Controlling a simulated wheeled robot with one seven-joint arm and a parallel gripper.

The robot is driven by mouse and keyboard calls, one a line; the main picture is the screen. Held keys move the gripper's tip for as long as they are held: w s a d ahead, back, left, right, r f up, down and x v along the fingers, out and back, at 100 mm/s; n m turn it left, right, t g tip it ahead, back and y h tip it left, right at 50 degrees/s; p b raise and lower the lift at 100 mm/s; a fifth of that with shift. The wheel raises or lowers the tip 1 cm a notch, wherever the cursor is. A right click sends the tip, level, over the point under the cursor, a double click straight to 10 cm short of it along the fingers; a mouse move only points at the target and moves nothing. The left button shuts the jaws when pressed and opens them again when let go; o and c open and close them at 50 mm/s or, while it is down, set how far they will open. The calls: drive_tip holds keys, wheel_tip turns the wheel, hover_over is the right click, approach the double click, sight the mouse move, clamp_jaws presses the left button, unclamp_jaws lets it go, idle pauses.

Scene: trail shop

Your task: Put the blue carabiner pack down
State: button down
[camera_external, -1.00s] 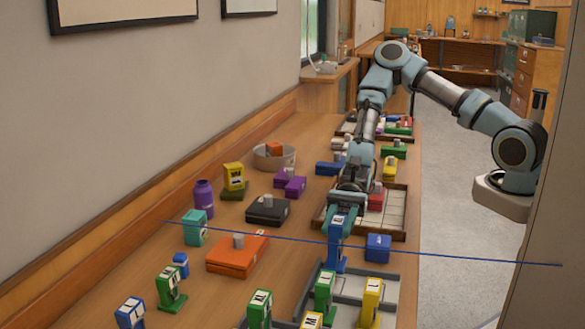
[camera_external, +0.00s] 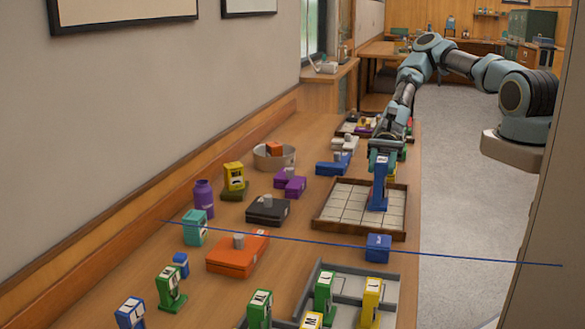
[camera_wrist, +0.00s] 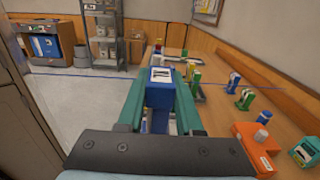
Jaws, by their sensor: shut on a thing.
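The blue carabiner pack (camera_external: 379,188) is upright in my gripper (camera_external: 382,158), over the right part of a brown-rimmed gridded tray (camera_external: 318,216). I cannot tell whether its lower end touches the tray. In the wrist view the pack (camera_wrist: 159,92) with its white label sits between the two teal fingers of my gripper (camera_wrist: 160,103), which is shut on it.
A blue box (camera_external: 378,248) stands just in front of the tray. Grey trays (camera_external: 309,283) with green and yellow packs are nearer the camera. An orange box (camera_external: 234,255) and a black box (camera_external: 266,210) lie to the left. Much of the gridded tray is bare.

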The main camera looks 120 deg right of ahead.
sight(383, 203)
drive_tip(key=shift+s+r+p, duration=0.45)
drive_tip(key=shift+s+r, duration=0.15)
drive_tip(key=shift+s, duration=0.05)
drive_tip(key=shift+s+f, duration=0.1)
drive_tip(key=shift+f, duration=0.2)
wheel_tip(383, 203, down, 10)
drive_tip(key=p, duration=0.3)
drive_tip(key=shift+r, duration=0.15)
drive_tip(key=c, duration=0.6)
unclamp_jaws()
